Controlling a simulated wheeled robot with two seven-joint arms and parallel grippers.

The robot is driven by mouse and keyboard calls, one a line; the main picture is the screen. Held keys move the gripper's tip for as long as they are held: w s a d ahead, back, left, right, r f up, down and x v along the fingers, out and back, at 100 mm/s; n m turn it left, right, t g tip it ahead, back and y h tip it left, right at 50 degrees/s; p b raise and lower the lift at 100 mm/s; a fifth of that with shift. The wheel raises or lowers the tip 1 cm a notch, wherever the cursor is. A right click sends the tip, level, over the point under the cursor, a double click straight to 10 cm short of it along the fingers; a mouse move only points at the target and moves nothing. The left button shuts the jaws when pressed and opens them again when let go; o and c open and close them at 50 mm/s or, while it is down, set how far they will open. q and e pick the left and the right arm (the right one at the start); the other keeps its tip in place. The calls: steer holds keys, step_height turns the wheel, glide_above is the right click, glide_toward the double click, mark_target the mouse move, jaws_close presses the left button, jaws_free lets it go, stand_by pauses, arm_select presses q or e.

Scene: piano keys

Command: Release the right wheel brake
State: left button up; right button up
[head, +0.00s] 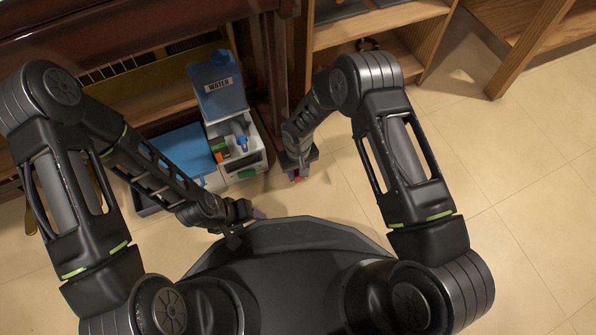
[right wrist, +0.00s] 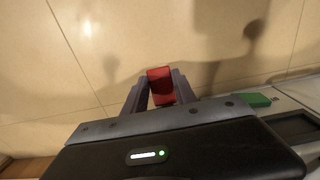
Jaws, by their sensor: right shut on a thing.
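A small red block-like part (right wrist: 160,86) sits between the two grey fingers of my right gripper (right wrist: 153,92) in the right wrist view. The fingers are shut on it, one on each side. In the head view my right gripper (head: 299,173) points down near the floor, at the foot of the dark wooden piano, and a bit of the red part (head: 298,179) shows at its tips. What the red part joins to is hidden. My left gripper (head: 240,228) is low in front of my base, away from the red part; its jaw opening is unclear.
A white device (head: 243,158) with a blue tank (head: 220,93) marked WATER stands just left of my right gripper. Its green part (right wrist: 250,100) shows close by in the right wrist view. Wooden shelves (head: 425,40) stand at the back right. The tiled floor (head: 520,170) at right is clear.

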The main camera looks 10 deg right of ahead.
mark_target(297, 174)
jaws_close()
steer(key=shift+w, duration=0.1)
steer(key=shift+w+r+g, duration=0.1)
steer(key=shift+r+g, duration=0.1)
steer(key=shift+g, duration=0.4)
steer(key=shift+r+g+h, duration=0.3)
steer(key=shift+g+h, duration=0.1)
steer(key=shift+g, duration=0.3)
steer(key=o, duration=0.6)
jaws_free()
steer(key=shift+o, duration=0.2)
steer(key=s+p+v, duration=0.2)
steer(key=p+v, duration=0.2)
steer(key=v, duration=0.5)
steer(key=shift+d+r+p, duration=0.25)
steer(key=shift+r+p, duration=0.15)
steer(key=shift+r, duration=0.25)
